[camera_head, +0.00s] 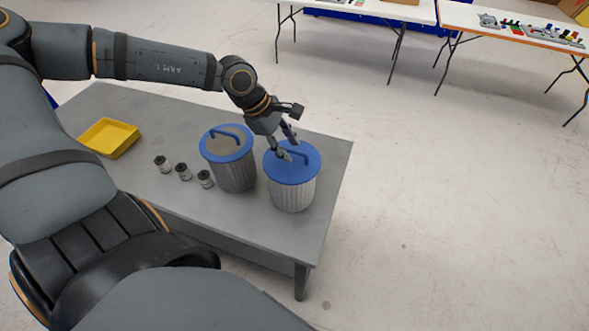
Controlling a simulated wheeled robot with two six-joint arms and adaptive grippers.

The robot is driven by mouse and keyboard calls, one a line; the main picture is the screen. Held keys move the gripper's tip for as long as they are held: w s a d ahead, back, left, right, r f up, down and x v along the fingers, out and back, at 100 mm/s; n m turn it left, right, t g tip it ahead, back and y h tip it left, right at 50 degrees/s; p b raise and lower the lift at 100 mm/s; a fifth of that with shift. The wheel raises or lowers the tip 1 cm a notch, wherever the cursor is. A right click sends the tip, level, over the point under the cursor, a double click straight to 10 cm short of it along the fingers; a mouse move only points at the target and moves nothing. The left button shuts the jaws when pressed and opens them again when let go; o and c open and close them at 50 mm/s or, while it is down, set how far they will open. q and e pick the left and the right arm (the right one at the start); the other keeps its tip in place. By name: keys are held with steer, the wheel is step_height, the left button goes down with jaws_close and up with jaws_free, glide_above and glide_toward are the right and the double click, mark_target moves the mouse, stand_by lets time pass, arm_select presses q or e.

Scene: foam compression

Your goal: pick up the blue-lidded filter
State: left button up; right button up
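The blue-lidded filter (292,190) is a ribbed light-grey cylinder standing upright near the right end of the grey table, with a full blue lid (301,171) and a blue handle on top. My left gripper (288,149) is over this lid, pointing down, with its fingers apart at the handle. The fingers partly hide the handle; I cannot tell whether they touch it. A second ribbed cylinder (236,176) stands just to the left, with a blue rim, a grey-brown top and a blue handle. My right gripper is not in view.
The grey table (263,230) also holds several small dark-capped jars (183,172) and a yellow tray (109,138) at the left. Its front right corner is bare. Folding tables (530,30) with small parts stand at the back, beyond open floor.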

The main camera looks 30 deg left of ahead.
arm_select(q)
steer(key=shift+s+a, duration=0.15)
steer(key=shift+s, duration=0.05)
steer(key=shift+c, duration=1.1)
steer(key=shift+a, duration=0.1)
steer(key=shift+c, duration=1.1)
steer(key=shift+w, duration=0.1)
jaws_close()
steer(key=shift+w+d, duration=0.1)
steer(key=shift+d, duration=0.1)
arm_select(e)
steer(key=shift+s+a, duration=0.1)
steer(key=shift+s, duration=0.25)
arm_select(q)
steer(key=shift+a+r, duration=0.1)
